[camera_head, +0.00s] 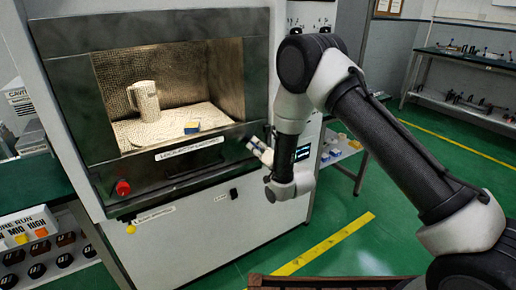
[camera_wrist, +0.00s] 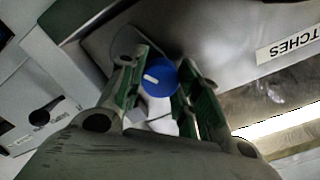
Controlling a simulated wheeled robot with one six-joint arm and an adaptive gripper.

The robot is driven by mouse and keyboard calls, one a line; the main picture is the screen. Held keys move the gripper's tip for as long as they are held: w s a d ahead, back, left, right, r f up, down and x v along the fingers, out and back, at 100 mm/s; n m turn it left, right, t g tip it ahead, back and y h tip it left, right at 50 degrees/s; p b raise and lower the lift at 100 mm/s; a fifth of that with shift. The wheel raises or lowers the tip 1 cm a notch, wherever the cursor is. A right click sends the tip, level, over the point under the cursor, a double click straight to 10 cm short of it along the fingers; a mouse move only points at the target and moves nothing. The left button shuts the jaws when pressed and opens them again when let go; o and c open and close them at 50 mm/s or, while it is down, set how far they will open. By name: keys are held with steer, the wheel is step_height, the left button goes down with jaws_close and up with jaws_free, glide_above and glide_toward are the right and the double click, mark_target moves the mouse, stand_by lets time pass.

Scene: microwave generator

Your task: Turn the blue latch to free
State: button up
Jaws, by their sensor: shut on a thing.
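The blue latch (camera_wrist: 158,77) is a round blue knob with a short white mark, seen in the wrist view. The white mark lies near level, tilted slightly. My gripper (camera_wrist: 165,72) has one finger on each side of the knob and is shut on it. In the head view my gripper (camera_head: 258,152) is at the right end of the front frame of the microwave generator (camera_head: 100,75), and the blue latch is hidden there. A red latch (camera_head: 123,187) sits at the lower left of the same frame.
The lit chamber holds a beige mug (camera_head: 145,100) and a small blue and yellow block (camera_head: 191,128). A label (camera_head: 189,148) about latches is under the opening. Dark selector knobs (camera_head: 38,256) stand at the lower left. Green floor (camera_head: 350,245) is clear at the right.

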stand_by(0.5)
steer(key=o, duration=1)
steer(key=shift+o, duration=0.2)
steer(key=v, duration=1.2)
